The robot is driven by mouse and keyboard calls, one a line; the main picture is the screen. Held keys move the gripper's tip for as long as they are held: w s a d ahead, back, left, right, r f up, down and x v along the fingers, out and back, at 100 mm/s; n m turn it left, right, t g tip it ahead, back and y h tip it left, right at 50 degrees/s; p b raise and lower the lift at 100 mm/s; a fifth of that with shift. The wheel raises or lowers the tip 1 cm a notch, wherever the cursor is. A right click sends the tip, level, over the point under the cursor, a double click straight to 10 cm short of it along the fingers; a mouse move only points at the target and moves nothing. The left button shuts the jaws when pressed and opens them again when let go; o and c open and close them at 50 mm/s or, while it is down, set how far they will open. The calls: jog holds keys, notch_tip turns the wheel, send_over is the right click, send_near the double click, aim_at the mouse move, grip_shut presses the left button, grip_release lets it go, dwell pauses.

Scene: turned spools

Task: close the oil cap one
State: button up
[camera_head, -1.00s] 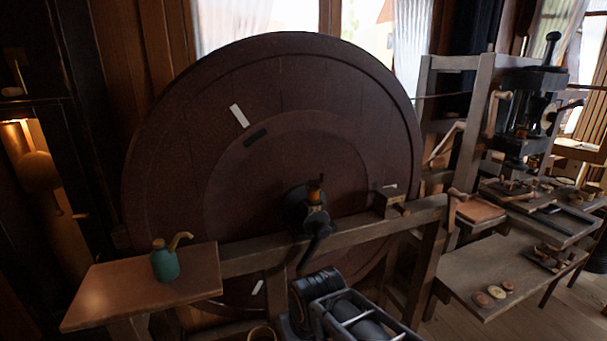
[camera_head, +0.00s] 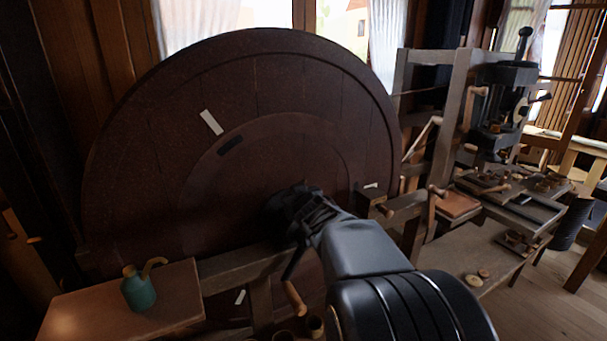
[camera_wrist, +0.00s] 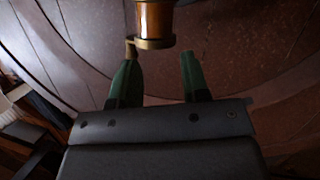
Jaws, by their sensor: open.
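In the wrist view an amber-and-brass oil cup (camera_wrist: 155,20) shows at the top centre, with a brass rim (camera_wrist: 153,43) at its near end. Its upper part runs out of the picture. I cannot tell whether its cap is open. My gripper (camera_wrist: 158,54) is open, its two green fingers apart, just below the rim. A small brass tab (camera_wrist: 131,48) shows at the left fingertip; I cannot tell if they touch. In the head view my gripper (camera_head: 287,208) is at the big wheel's hub, and my arm hides the cup.
The large dark wheel (camera_head: 150,180) fills the middle, with a wooden beam (camera_head: 236,268) across its front. A green oil can (camera_head: 139,290) stands on a wooden shelf (camera_head: 185,285) at left. A crank handle (camera_head: 295,297) hangs below the hub. Benches with small parts stand at right.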

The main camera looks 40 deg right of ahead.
jog(key=w+d+r+n+t+y+p, duration=0.1)
jog(key=w+d+r+n+t+y, duration=0.15)
jog(key=d, duration=0.25)
jog(key=n+y+p, duration=0.3)
jog(key=n+y, duration=0.2)
jog(key=y, duration=0.6)
send_near(304, 180)
jog(key=shift+g, duration=0.35)
jog(key=p+x, duration=0.1)
jog(key=x, duration=0.4)
jog(key=p+x, duration=0.1)
jog(key=x, duration=0.4)
jog(key=shift+w+d+r+p, duration=0.1)
jog(key=shift+w+r+p, duration=0.1)
jog(key=shift+p, duration=0.2)
jog(key=shift+c, duration=0.2)
jog(key=shift+m, duration=0.25)
grip_shut()
